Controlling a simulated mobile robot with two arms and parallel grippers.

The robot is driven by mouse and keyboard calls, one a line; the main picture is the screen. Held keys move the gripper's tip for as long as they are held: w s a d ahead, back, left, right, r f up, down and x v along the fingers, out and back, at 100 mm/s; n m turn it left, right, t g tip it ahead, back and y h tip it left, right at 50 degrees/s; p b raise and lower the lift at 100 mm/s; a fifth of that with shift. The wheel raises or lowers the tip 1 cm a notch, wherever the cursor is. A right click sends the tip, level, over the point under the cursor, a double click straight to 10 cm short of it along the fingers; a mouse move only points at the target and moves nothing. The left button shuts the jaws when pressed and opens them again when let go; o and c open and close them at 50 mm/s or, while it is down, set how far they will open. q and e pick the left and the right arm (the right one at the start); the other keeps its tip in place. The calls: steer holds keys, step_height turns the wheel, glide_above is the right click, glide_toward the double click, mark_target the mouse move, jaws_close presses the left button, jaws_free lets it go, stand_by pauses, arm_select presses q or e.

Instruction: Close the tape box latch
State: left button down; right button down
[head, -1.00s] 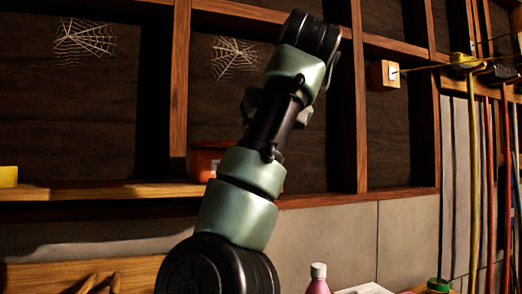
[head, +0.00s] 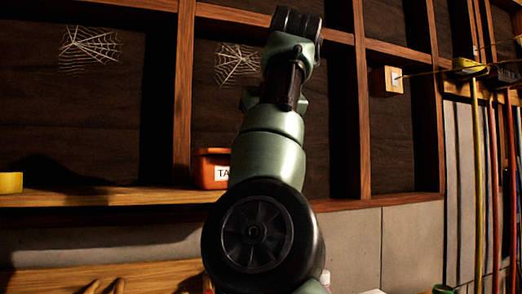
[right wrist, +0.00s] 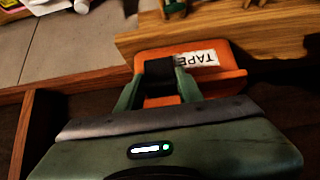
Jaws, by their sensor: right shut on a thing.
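The orange tape box (head: 210,170) sits on the wooden shelf in the head view, partly hidden behind my arm. Its white label shows only "TA" there; in the right wrist view the box (right wrist: 222,84) shows the full word "TAPE". A black piece at the box's edge, which looks like the latch (right wrist: 159,70), lies between the green fingers of my right gripper (right wrist: 160,80). The right gripper is shut on it. Whether the latch is fastened cannot be told. My left gripper is in neither view.
The wooden shelf (head: 90,197) runs along the wall, with wooden uprights beside the box. A yellow object (head: 10,183) sits at the shelf's left end. Long-handled tools (head: 490,190) hang at the right. My arm blocks the middle of the head view.

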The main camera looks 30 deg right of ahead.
steer(key=shift+r, duration=0.2)
steer(key=c, duration=1)
jaws_free()
steer(key=shift+c, duration=0.2)
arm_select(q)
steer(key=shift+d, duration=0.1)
arm_select(e)
steer(key=shift+o, duration=0.6)
steer(key=shift+d+f, duration=0.15)
steer(key=shift+d, duration=0.1)
steer(key=shift+a+f, duration=0.1)
